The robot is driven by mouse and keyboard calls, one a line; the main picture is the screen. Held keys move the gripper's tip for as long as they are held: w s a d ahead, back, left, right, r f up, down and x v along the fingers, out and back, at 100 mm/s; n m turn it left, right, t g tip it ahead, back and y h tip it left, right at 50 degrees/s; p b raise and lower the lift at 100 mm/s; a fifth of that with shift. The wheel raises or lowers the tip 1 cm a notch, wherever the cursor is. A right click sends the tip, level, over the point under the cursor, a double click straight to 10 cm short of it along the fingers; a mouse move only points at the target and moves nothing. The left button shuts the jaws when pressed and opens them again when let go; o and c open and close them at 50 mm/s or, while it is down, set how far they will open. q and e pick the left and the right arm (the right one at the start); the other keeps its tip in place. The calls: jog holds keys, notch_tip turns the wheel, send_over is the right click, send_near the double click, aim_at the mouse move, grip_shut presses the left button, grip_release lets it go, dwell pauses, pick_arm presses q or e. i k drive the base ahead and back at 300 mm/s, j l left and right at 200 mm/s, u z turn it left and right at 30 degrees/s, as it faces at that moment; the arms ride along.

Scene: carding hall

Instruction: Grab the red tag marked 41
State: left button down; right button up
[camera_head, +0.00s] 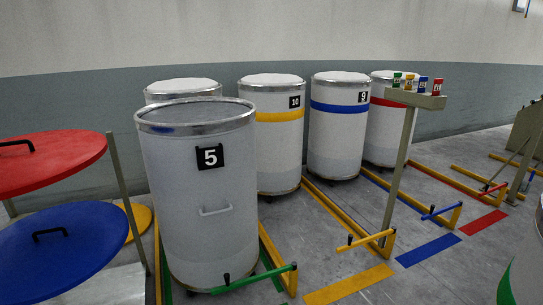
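A small red tag (437,87) stands upright at the right end of a narrow shelf (415,98) on top of a grey-green post. A dark mark shows on it, too small for me to read. To its left on the same shelf are a blue tag (423,84), a yellow tag (409,83) and a green tag (397,80). Neither of my grippers is in view.
White drums (201,205) stand left and behind the post (400,175), between coloured floor rails. Red (50,162) and blue (62,250) lids are at left. Low coloured bars stick out over the floor. Floor patches in yellow (350,285), blue and red lie clear.

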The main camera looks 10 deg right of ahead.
aim_at(436, 90)
jog(key=i+l+z, duration=0.1)
jog(key=i+z, duration=1.1)
jog(key=i, duration=0.35)
jog(key=i+j+z, duration=0.1)
jog(key=i+z, duration=0.15)
jog(key=i, duration=0.4)
